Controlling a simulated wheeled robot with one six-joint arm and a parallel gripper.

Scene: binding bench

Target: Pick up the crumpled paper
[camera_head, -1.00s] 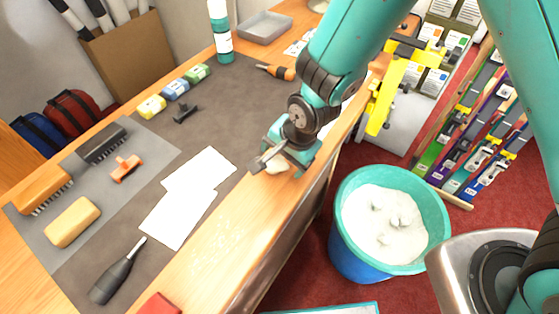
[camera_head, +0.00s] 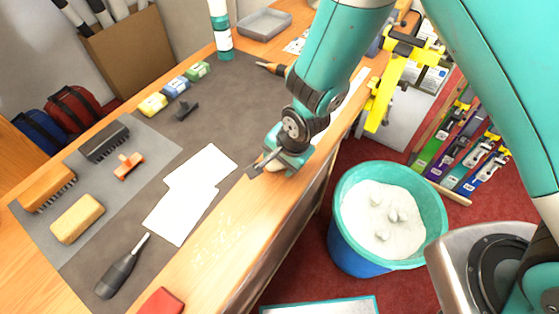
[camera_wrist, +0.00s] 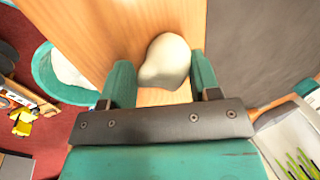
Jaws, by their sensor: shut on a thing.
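The crumpled paper (camera_wrist: 164,60) is a pale, cream-white lump between the two fingers of my gripper (camera_wrist: 161,72) in the wrist view. My gripper is shut on it, with the right finger close against its side. Wooden bench top shows behind the lump. In the head view my gripper (camera_head: 272,167) is low at the bench's front edge, beside the flat white sheets. The paper is mostly hidden by the gripper there, and I cannot tell whether it still touches the wood.
Flat white sheets (camera_head: 182,212) lie on the dark mat left of my gripper. A teal-rimmed bin (camera_head: 345,222) with pale lumps inside stands on the red floor to the right. A dark-handled tool (camera_head: 117,276) and a red block (camera_head: 163,302) lie nearer the front.

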